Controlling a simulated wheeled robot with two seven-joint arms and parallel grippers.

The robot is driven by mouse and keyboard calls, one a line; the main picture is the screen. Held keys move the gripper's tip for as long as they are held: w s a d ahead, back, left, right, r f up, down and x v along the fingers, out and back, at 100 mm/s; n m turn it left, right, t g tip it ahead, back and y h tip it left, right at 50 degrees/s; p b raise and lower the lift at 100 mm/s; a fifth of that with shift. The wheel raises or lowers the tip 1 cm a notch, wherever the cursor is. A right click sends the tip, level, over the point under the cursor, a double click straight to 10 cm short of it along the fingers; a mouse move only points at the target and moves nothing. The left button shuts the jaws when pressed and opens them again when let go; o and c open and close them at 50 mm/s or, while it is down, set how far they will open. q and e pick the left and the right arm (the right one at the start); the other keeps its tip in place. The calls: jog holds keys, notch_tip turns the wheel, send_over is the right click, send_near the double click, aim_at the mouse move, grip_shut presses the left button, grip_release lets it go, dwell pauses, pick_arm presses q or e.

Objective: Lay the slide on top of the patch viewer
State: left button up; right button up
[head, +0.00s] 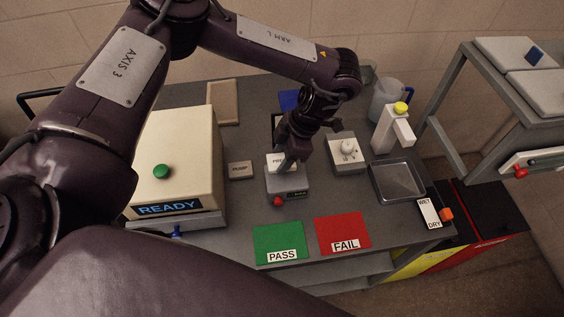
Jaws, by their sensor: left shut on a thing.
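The patch viewer appears to be the small grey box (282,184) with a red knob and a dark display on its front, near the middle of the table. A small white plate with black lettering (275,160), which looks like the slide, is at the top of this box. My left gripper (289,164) points down over the box and is shut on the plate, partly covering it and its lettering. I cannot tell whether the plate touches the box. My right gripper is not in view.
A cream machine reading READY (172,160) stands left, beside a PUMP block (240,170). Green PASS (279,242) and red FAIL (342,232) mats lie in front. A grey knobbed device (346,156), metal tray (398,183) and white dispenser (392,132) stand right.

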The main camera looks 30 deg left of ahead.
pick_arm(q)
notch_tip(320, 180, down, 3)
jog(key=shift+s+f, duration=0.1)
jog(key=shift+f, duration=0.35)
jog(key=o, duration=1)
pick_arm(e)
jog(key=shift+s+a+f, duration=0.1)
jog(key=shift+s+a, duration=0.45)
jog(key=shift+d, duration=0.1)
